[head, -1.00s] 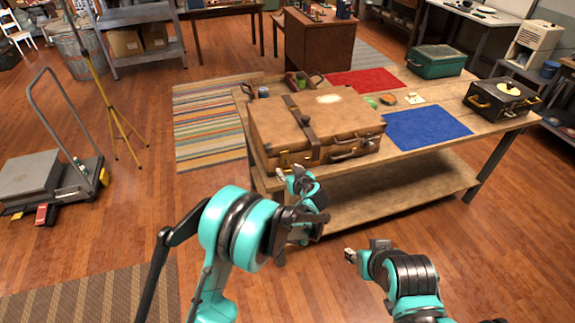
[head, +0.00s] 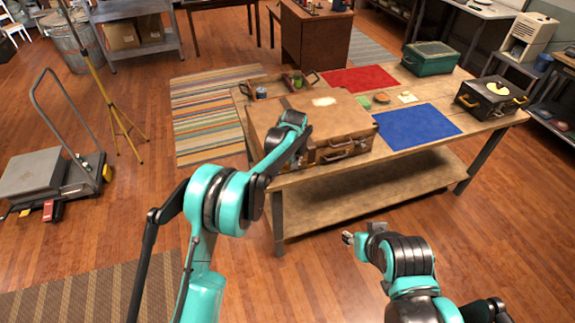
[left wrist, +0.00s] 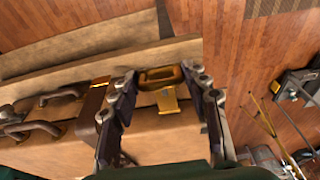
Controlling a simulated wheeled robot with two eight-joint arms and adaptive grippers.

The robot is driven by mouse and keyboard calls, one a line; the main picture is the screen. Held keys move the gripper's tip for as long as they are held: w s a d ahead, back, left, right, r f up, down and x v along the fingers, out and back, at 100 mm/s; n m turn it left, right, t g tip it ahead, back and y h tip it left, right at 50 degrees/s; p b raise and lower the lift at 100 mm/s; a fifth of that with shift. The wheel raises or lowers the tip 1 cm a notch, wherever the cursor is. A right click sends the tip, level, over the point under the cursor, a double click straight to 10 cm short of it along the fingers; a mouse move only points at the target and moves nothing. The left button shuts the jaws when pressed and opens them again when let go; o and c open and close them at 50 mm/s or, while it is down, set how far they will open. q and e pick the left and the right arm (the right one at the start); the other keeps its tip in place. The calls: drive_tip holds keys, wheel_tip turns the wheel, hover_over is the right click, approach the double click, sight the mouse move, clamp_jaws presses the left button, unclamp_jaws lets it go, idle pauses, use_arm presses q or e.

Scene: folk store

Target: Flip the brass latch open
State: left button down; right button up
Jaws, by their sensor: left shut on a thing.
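A tan leather suitcase (head: 345,118) lies shut on the wooden workbench. In the left wrist view its brass latch (left wrist: 166,99), with a raised brass loop, sits on the case's edge between my fingers. My left gripper (left wrist: 160,74) is shut on the latch, one finger on each side of it. In the head view my left arm and hand (head: 292,122) reach over the left front of the case and hide the latch and fingertips. My right gripper (head: 347,238) hangs low in front of the bench, away from the case; its fingers are too small to judge.
A blue mat (head: 418,128), a red mat (head: 357,79), a green box (head: 432,57) and a black case (head: 491,96) lie on the workbench (head: 462,140). A wooden tray (head: 262,87) is behind the suitcase.

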use_arm(q)
drive_tip(key=shift+w+d+r+g+h+p, duration=0.1)
drive_tip(key=shift+w+r+g+h+p, duration=0.15)
drive_tip(key=shift+r+g+p, duration=0.35)
drive_tip(key=shift+s+f, duration=0.1)
drive_tip(key=c, duration=1)
unclamp_jaws()
drive_tip(key=shift+c, duration=0.2)
drive_tip(key=shift+d+f, duration=0.1)
wheel_tip(320, 180, up, 12)
drive_tip(key=shift+s, duration=0.4)
